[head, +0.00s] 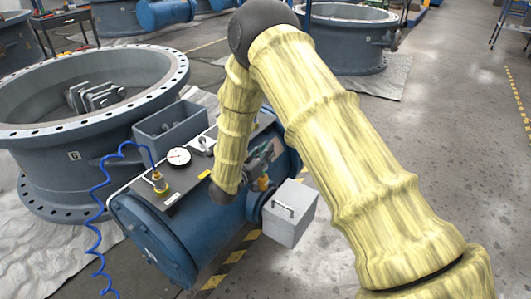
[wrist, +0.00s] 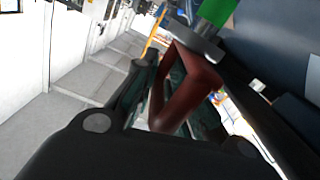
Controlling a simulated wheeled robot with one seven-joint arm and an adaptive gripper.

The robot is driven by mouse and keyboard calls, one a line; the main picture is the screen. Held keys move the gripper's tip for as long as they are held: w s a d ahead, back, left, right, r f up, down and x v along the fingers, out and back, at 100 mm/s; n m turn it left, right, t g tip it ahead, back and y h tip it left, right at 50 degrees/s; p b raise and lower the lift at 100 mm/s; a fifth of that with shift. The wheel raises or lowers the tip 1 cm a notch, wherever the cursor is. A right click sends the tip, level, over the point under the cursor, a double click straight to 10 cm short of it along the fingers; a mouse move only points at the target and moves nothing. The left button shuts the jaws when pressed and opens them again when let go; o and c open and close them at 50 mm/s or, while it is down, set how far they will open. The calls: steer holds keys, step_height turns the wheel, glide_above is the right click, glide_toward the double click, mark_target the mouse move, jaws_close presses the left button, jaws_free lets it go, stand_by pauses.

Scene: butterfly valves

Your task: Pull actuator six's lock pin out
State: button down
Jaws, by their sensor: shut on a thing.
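In the wrist view, my gripper (wrist: 172,88) is shut on a dark red, angular handle, which I take to be the lock pin (wrist: 193,82). The handle sits between the dark fingers. Its far end lies beside a grey metal collar and a bright green part (wrist: 217,10). I cannot tell how far the pin sits in its hole. In the head view, the blue cylindrical actuator (head: 155,235) lies beside a large grey valve (head: 60,150) whose small plate seems to read 6. My yellow-sleeved arm reaches down over the actuator and hides much of that spot; the pin cannot be made out there.
Open concrete floor (head: 455,120) lies right.

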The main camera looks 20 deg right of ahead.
steer(key=shift+s+d+r, duration=0.1)
steer(key=shift+s+d, duration=0.05)
steer(key=shift+d, duration=0.1)
steer(key=c, duration=1.5)
jaws_free()
steer(key=shift+s+d+r, duration=0.1)
steer(key=shift+r, duration=0.05)
steer(key=shift+a, duration=0.3)
steer(key=shift+s+a, duration=0.25)
steer(key=shift+a, duration=0.25)
steer(key=v, duration=1)
steer(key=shift+s+a, duration=0.15)
steer(key=shift+s, duration=0.15)
